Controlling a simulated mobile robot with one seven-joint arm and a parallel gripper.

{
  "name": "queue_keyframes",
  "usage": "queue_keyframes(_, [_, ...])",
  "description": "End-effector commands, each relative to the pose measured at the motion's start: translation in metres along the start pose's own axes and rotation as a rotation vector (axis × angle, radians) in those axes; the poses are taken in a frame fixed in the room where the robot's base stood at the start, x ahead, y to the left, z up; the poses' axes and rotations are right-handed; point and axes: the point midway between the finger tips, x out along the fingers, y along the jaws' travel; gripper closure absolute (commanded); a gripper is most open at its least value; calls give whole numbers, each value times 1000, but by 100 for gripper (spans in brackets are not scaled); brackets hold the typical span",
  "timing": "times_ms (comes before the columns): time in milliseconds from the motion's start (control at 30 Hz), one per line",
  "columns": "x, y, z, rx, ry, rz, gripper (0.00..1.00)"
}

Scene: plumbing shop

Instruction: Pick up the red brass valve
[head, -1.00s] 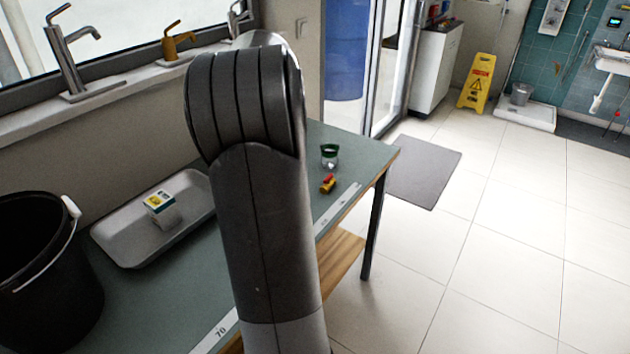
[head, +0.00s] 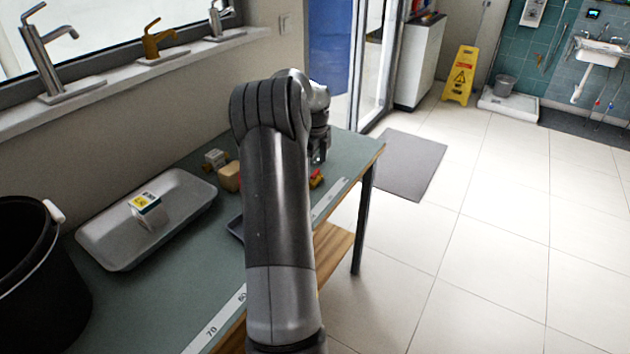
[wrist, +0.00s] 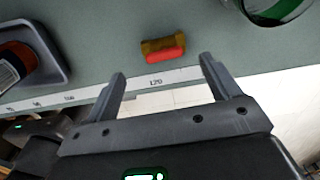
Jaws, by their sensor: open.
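The red brass valve (head: 316,178) lies near the right end of the green workbench (head: 180,252), close to its front edge. It shows in the wrist view (wrist: 164,49) as a small brass body with a red part, just beyond my fingertips. My gripper (wrist: 160,75) is open and empty, with the valve ahead of the gap between its fingers and apart from them. In the head view my gripper (head: 319,157) is above the bench by the valve, partly hidden by my arm.
A green-rimmed jar (wrist: 275,8) stands right of the valve in the wrist view. A dark tray (wrist: 58,68) holding a bottle (wrist: 17,65) is at left. A white tray (head: 100,243) with a small box (head: 147,211) and a black bucket (head: 70,290) stand farther along the bench.

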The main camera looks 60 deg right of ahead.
Motion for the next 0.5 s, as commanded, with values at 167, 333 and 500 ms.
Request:
queue_keyframes(167, [14, -3, 1, 0, 1, 1, 18])
queue_keyframes(333, [40, -6, 4, 1, 1, 3, 18])
queue_keyframes(500, [53, -6, 4, -1, 0, 0, 18])
